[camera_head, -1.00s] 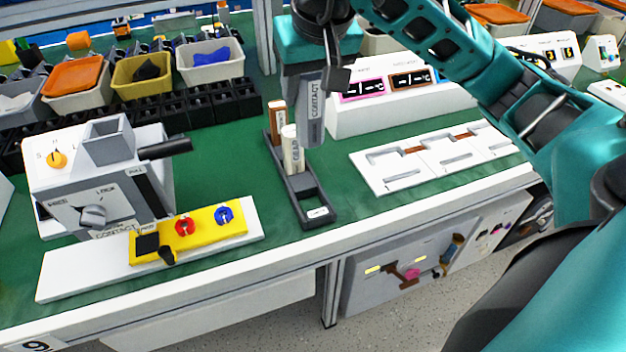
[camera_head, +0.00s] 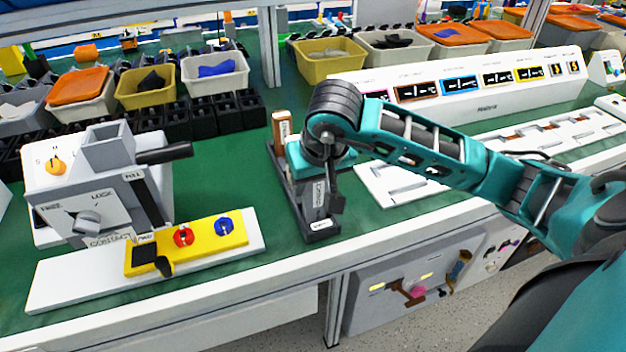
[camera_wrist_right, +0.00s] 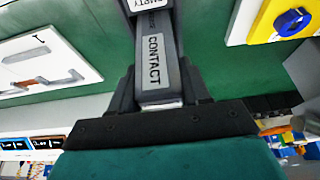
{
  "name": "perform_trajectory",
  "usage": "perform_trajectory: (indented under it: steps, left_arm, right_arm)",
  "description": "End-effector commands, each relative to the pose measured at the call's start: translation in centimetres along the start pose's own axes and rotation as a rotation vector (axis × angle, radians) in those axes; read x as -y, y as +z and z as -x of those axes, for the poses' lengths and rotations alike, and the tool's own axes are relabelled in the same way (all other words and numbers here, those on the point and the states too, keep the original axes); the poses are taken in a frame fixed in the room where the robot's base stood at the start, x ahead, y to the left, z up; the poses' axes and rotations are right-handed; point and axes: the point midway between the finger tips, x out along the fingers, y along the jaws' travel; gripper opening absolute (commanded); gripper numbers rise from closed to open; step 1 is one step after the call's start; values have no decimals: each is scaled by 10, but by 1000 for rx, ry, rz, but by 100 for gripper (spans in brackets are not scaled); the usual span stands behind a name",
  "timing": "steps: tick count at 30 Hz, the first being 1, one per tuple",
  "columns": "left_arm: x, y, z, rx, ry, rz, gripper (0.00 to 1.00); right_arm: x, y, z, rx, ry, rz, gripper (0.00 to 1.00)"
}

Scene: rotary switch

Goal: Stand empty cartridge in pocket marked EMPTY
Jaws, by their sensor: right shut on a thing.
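My right gripper (camera_head: 322,186) is shut on a grey cartridge (camera_wrist_right: 155,50) with a CONTACT label. The gripper points down over the front part of a narrow black rack (camera_head: 277,160). The held cartridge stands about upright at the rack's front pocket. I cannot tell whether its foot rests on the pocket floor. A white label (camera_head: 320,224) is on the rack's front end; in the wrist view a label (camera_wrist_right: 133,3) reading EMPTY shows beside the cartridge. A brown cartridge (camera_head: 282,128) stands at the rack's back. The rack's middle is hidden by my gripper. My left gripper is not in view.
A grey and white machine (camera_head: 100,180) with a knob and lever stands left, behind a yellow switch panel (camera_head: 190,243) on a white base. White slotted plates (camera_head: 400,185) lie right. Bins and black holders line the back. Green bench is clear between panel and rack.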

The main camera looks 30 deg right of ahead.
Motion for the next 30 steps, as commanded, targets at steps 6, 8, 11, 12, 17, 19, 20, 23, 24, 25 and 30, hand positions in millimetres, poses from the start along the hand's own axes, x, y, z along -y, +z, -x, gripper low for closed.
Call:
perform_trajectory:
  steps: [6, 8, 11, 12, 17, 19, 20, 23, 24, 25, 30]
  left_arm:
    - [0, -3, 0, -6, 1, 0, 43]
    - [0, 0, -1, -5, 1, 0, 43]
    - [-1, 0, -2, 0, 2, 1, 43]
    - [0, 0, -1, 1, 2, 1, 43]
    - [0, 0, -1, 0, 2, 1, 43]
    - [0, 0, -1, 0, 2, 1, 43]
    - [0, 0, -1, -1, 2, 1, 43]
    - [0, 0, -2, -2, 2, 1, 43]
    - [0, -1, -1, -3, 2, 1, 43]
    - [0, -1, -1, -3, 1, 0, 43]
    - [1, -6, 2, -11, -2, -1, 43]
  right_arm:
    - [0, -1, 0, -2, -1, 0, 10]
    - [0, 0, -2, -2, -1, 0, 10]
    - [0, 1, -2, -1, -1, 1, 51]
    - [0, 1, -2, -1, -1, 0, 55]
    - [0, 1, -2, 0, -1, 0, 70]
    - [0, 1, -2, 0, -1, 0, 72]
    - [0, 1, -2, 0, -1, 0, 72]
    - [0, 1, -2, 0, -1, 0, 72]
    - [0, 1, -2, 0, -1, 0, 72]
    - [0, 0, -1, 0, -1, 0, 72]
    - [0, -2, 12, -3, -2, 2, 72]
